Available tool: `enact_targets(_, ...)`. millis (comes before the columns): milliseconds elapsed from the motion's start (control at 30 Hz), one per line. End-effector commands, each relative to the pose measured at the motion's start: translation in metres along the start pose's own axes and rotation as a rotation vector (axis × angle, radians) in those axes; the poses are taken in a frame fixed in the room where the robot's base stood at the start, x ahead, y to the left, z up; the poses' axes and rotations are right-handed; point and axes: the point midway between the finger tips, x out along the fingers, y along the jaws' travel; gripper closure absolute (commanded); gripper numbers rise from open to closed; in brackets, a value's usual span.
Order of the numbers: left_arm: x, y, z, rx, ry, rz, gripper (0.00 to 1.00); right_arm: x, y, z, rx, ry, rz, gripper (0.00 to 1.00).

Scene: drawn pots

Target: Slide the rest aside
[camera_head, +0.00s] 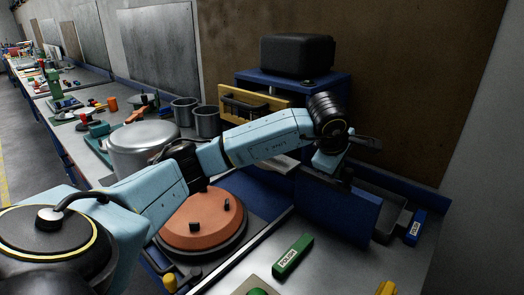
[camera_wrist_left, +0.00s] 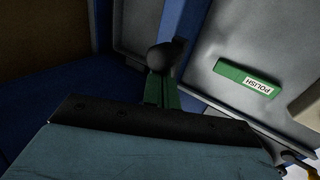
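My left arm reaches across the head view, and its gripper (camera_head: 345,160) is near the upper edge of an upright dark blue panel (camera_head: 338,212). The arm hides part of what is around the gripper. In the left wrist view a green piece with a black ball knob (camera_wrist_left: 163,58) stands just beyond the black edge of my wrist. I cannot tell whether this is the rest, nor whether the gripper touches it. The fingertips do not show clearly. My right gripper is not in view.
An orange disc (camera_head: 204,218) with dark knobs lies below my left arm. A green POLISH bar (camera_head: 293,257) lies on the metal bench, also in the wrist view (camera_wrist_left: 246,79). A lidded pot (camera_head: 143,150) stands left. A blue labelled bar (camera_head: 416,228) lies right.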

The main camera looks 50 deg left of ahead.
Motion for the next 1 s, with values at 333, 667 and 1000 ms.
enact_targets(333,0.0,0.0,0.019,0.002,-0.003,0.001,1.0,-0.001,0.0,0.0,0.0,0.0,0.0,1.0)
enact_targets(667,0.0,0.0,0.036,0.002,-0.003,0.0,1.0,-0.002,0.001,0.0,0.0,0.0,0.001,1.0)
enact_targets(1000,0.0,0.0,0.052,0.002,-0.003,0.001,1.0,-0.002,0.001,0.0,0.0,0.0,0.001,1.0)
